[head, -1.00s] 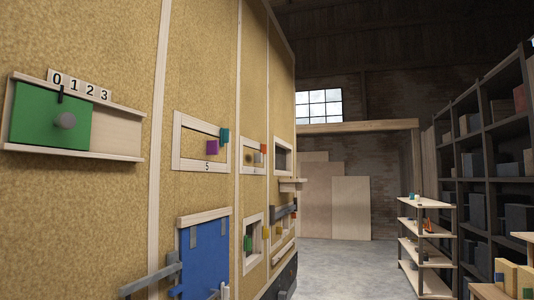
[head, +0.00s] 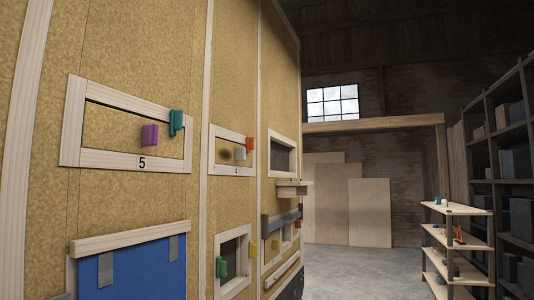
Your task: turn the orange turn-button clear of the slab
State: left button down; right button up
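An orange turn-button (head: 250,143) sits upright at the right end of a pale wooden frame (head: 232,131) marked 4, on the tan wall. Inside that frame is a tan slab (head: 231,146) with a small light knob (head: 240,154) and a dark round spot to the knob's left. The button is at the slab's right edge; I cannot tell how far it overlaps it. Neither of my grippers is in view.
To the left, a frame marked 5 (head: 108,160) has a purple knob (head: 149,135) and a teal button (head: 176,123). Below is a blue door (head: 135,270). A small ledge (head: 293,188) juts out further along. Open floor (head: 350,260) lies right, before shelves (head: 457,245).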

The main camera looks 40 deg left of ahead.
aim_at(249, 141)
jog(key=i+j, duration=0.2)
jog(key=i, duration=0.3)
jog(key=i+j, duration=0.2)
jog(key=i, duration=0.35)
jog(key=i+j+u, duration=0.1)
jog(key=i, duration=0.4)
jog(key=j, duration=0.1)
